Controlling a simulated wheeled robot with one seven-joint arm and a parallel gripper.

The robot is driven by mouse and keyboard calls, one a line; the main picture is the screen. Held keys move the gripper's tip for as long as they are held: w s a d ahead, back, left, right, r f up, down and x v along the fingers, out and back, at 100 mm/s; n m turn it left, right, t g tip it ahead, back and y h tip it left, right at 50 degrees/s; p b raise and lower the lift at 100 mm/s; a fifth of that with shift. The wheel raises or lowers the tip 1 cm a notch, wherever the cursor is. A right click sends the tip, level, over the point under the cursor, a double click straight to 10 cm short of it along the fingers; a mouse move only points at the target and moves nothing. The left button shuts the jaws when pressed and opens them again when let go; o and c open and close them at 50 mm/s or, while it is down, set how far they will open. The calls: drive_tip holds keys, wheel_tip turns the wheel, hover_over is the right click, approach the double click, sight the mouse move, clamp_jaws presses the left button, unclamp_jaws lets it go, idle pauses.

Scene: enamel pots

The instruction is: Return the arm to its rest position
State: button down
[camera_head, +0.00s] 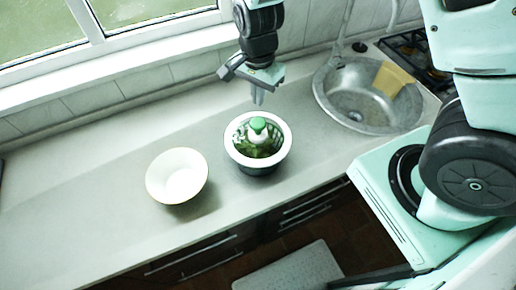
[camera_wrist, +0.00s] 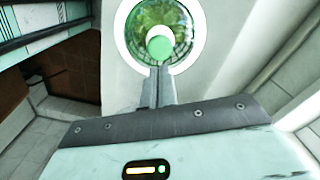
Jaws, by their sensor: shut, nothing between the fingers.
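My gripper (camera_head: 258,97) is shut and empty. It points down above the counter, just behind and over a dark pot with a white rim (camera_head: 283,150). The pot holds green leafy contents and a green-topped white item (camera_head: 258,126) standing in it. In the wrist view the shut fingers (camera_wrist: 158,72) show below the pot's white rim (camera_wrist: 199,32) and the round green top (camera_wrist: 160,44). I cannot tell the exact height of the fingertips over the pot.
A cream bowl (camera_head: 177,177) stands on the counter (camera_head: 75,215) left of the pot. A metal sink (camera_head: 345,105) with a tan item (camera_head: 392,79) lies to the right, by a stove (camera_head: 415,50). The window wall (camera_head: 130,78) is close behind my arm. The counter's left part is clear.

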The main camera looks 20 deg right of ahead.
idle(0.3)
drive_tip(key=s+a+f+n+b, duration=0.1)
drive_tip(key=s+a+n+b, duration=0.2)
drive_tip(key=s+n+b, duration=0.5)
drive_tip(key=s+a+n+b, duration=0.3)
drive_tip(key=s+n+b, duration=0.5)
drive_tip(key=s+n, duration=0.3)
drive_tip(key=shift+s+a+f+n+y, duration=0.15)
drive_tip(key=shift+s+f+n+y, duration=0.2)
drive_tip(key=shift+s, duration=0.2)
